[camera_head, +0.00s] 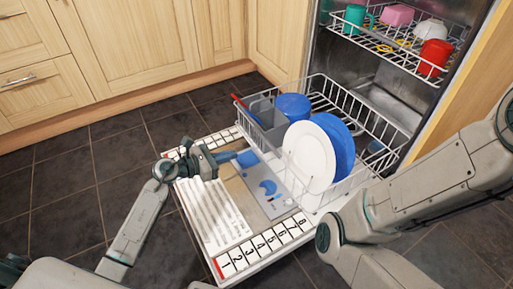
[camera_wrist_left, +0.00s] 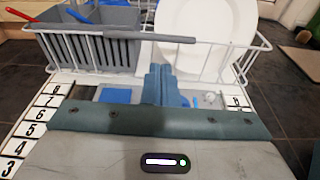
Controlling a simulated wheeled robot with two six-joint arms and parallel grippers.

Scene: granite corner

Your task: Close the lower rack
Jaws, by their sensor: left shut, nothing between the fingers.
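The lower rack (camera_head: 370,108) is a white wire basket, pulled out of the dishwasher over its lowered door (camera_head: 225,215). It holds a white plate (camera_head: 308,158), a blue plate (camera_head: 338,143), a blue bowl (camera_head: 293,105) and a grey cutlery basket (camera_head: 266,122). My left gripper (camera_head: 247,158) is shut and empty, low at the rack's front side. In the left wrist view, its blue fingers (camera_wrist_left: 160,84) point at the rack's front, below the cutlery basket (camera_wrist_left: 95,45) and white plate (camera_wrist_left: 207,32). Whether they touch the wires is unclear. My right gripper is out of view.
The upper rack (camera_head: 400,55) holds a green mug (camera_head: 355,18), a red cup (camera_head: 434,57) and other dishes. Wooden cabinets (camera_head: 130,45) stand behind at the left. Dark floor tiles (camera_head: 80,180) are clear at the left. My right arm spans the right side.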

